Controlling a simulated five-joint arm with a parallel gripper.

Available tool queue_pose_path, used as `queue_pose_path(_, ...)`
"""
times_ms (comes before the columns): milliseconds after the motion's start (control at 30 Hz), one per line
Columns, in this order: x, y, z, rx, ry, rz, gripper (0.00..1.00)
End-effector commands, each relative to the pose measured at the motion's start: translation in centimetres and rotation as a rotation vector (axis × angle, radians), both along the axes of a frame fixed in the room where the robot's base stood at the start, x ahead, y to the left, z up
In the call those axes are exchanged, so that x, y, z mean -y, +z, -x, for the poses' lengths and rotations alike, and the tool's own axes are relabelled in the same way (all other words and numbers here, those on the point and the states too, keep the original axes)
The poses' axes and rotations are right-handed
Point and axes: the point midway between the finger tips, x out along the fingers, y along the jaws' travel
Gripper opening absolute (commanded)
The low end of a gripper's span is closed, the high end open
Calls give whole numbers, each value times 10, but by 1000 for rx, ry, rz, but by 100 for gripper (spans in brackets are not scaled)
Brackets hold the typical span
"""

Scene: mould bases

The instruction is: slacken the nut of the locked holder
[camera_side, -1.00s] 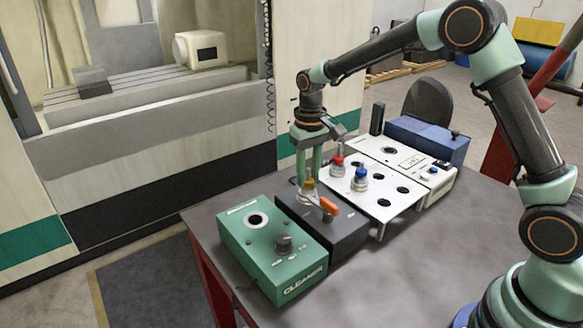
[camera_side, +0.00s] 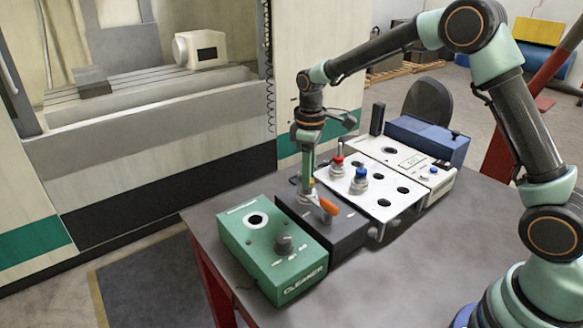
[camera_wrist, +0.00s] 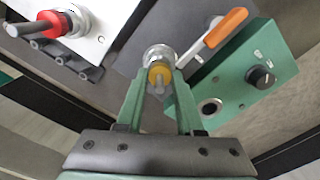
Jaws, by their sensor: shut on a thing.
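The holder with a silver nut (camera_wrist: 157,53) and a yellow ring (camera_wrist: 160,74) stands in the dark block (camera_side: 348,236). My gripper (camera_wrist: 160,76) has its two green fingers shut on this holder around the yellow ring. In the side view my gripper (camera_side: 307,192) points down at the dark block and mostly hides the holder. An orange-handled lever (camera_side: 328,206) is on the block right beside the holder; it also shows in the wrist view (camera_wrist: 226,28). A red-topped holder (camera_side: 338,162) and a blue-topped holder (camera_side: 360,180) stand upright in the white plate (camera_side: 383,212).
The green cleaner box (camera_side: 262,255) with a round hole and a knob stands to the left of the dark block. A white device with a small display (camera_side: 412,161) and a blue box (camera_side: 428,140) stand behind the plate. The front of the grey table (camera_side: 430,255) is clear.

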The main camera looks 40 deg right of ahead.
Motion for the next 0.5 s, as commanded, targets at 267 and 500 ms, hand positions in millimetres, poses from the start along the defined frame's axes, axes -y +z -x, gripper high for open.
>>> queue_pose_path(267,0,0,0,1,32,0,0)
queue_pose_path(500,0,0,0,1,31,0,0)
